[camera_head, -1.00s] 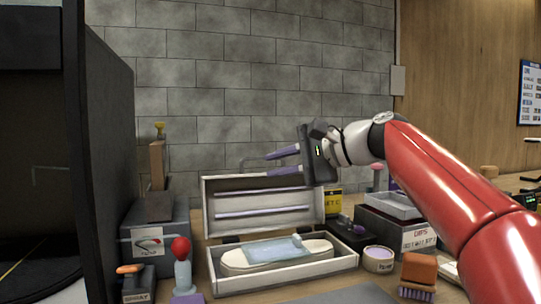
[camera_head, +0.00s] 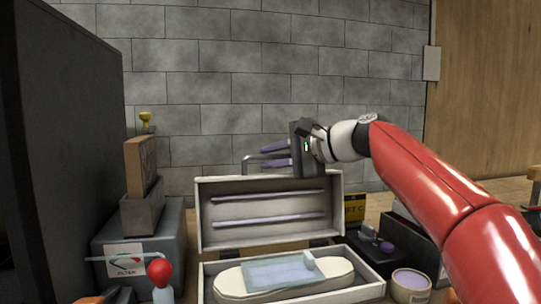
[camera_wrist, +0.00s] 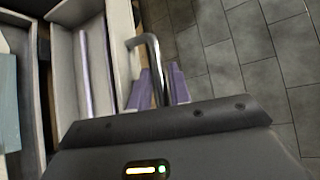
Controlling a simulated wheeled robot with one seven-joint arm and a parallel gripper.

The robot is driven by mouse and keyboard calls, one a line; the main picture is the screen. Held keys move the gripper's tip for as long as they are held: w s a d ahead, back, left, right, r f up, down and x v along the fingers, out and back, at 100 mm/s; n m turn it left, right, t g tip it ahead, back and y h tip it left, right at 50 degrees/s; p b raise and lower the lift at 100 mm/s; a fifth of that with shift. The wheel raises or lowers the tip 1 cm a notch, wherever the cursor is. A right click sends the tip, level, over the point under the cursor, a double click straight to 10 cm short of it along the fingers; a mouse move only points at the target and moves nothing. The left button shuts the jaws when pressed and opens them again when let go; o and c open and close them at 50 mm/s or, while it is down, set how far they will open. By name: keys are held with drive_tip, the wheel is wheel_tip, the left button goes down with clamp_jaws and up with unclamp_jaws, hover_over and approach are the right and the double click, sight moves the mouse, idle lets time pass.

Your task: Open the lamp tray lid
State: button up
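The lamp tray is a pale box (camera_head: 372,291) with its lid (camera_head: 222,236) standing raised at the back, leaning slightly. Two purple lamp tubes run across the lid's inner face. A bent metal handle (camera_head: 245,161) sits on the lid's top edge and also shows in the wrist view (camera_wrist: 153,48). My gripper (camera_head: 264,154) is just above that edge, its purple fingers pointing left. The fingers are apart, with the handle bar between them in the wrist view (camera_wrist: 160,82). I see no firm grip on it.
A pale sneaker sole (camera_head: 232,282) with a bluish sheet (camera_head: 275,273) lies in the tray. A grey filter box (camera_head: 160,235) stands left. A round tin (camera_head: 410,283) and a dark box (camera_head: 410,235) are right. A brick wall is behind.

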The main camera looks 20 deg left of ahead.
drive_tip(key=shift+w+a+f, duration=0.1)
drive_tip(key=shift+a+f, duration=0.05)
drive_tip(key=shift+a, duration=0.2)
clamp_jaws()
